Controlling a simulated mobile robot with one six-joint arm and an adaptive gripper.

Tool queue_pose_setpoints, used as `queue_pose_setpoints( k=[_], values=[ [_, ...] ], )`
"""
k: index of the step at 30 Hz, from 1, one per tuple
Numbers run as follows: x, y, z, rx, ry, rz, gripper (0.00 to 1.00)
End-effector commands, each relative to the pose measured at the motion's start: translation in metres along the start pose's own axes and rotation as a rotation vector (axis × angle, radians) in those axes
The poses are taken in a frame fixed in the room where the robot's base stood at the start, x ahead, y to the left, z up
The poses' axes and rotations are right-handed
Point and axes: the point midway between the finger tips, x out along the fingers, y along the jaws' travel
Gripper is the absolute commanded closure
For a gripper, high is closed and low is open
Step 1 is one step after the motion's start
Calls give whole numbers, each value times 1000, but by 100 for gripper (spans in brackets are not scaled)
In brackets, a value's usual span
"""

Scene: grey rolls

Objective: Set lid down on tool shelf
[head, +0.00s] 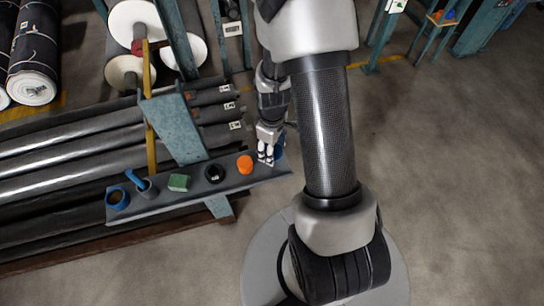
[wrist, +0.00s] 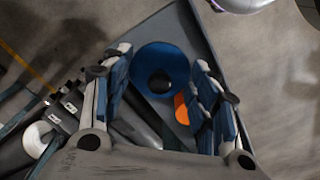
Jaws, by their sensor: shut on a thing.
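The lid (wrist: 148,65) is a blue disc with a dark round knob in its middle, seen between my fingers in the wrist view. My gripper (wrist: 162,66) is shut on it. In the head view my gripper (head: 266,158) is at the right end of the tool shelf (head: 198,192), right of an orange cylinder; the lid is mostly hidden there. The shelf is a narrow grey-blue board, and it also shows in the wrist view (wrist: 203,45). The lid overlaps the shelf's end in the wrist view. I cannot tell whether it touches the surface.
On the shelf stand the orange cylinder (head: 245,165), a black ring (head: 215,173), a green block (head: 179,182), a blue-handled tool (head: 137,180) and a blue round item (head: 118,199). Long grey rolls (head: 80,155) lie behind. A blue post (head: 175,125) rises near the shelf's middle.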

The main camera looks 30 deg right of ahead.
Motion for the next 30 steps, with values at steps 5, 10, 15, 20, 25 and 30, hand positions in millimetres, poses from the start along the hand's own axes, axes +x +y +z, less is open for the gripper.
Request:
queue_pose_setpoints(
  k=[5,10,15,20,25,30],
  values=[
    [15,0,0,0,-1,-1,69],
    [42,0,0,0,-1,-1,69],
    [45,0,0,0,1,1,69],
    [45,0,0,0,1,1,69],
    [48,0,0,0,1,1,41],
    [48,0,0,0,0,1,30]
  ],
)
